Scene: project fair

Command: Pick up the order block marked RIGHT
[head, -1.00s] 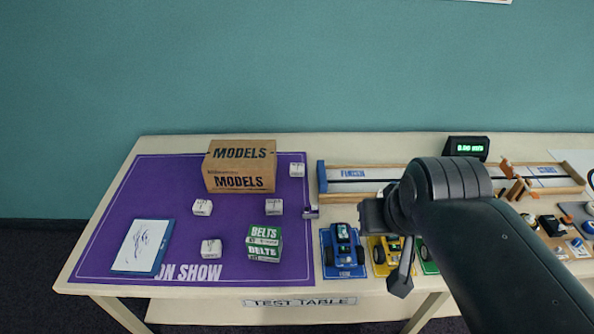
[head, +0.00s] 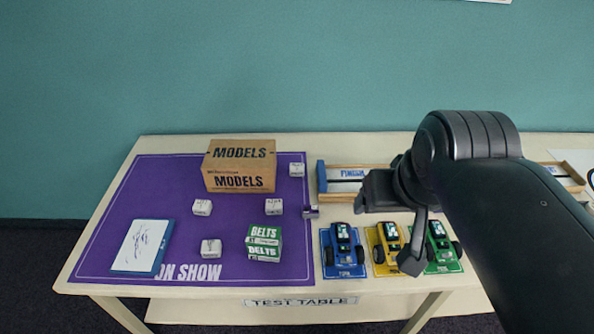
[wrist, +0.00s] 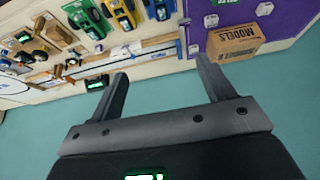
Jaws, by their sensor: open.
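Several small white blocks with dark markings lie on the purple mat (head: 120,205). One block (head: 297,169) is right of the MODELS box, one (head: 273,206) below that box, one (head: 202,207) to the left and one (head: 211,248) near the front. The markings are too small to read, so I cannot tell which says RIGHT. In the wrist view, white blocks (wrist: 264,8) show at the upper right. My gripper (wrist: 162,68) is open and empty, its fingers apart. It is above the table's back area, right of the mat, away from the blocks.
Blue (head: 343,250), yellow (head: 388,245) and green (head: 440,245) cars are to the right. A wooden track (head: 345,172) runs behind them.

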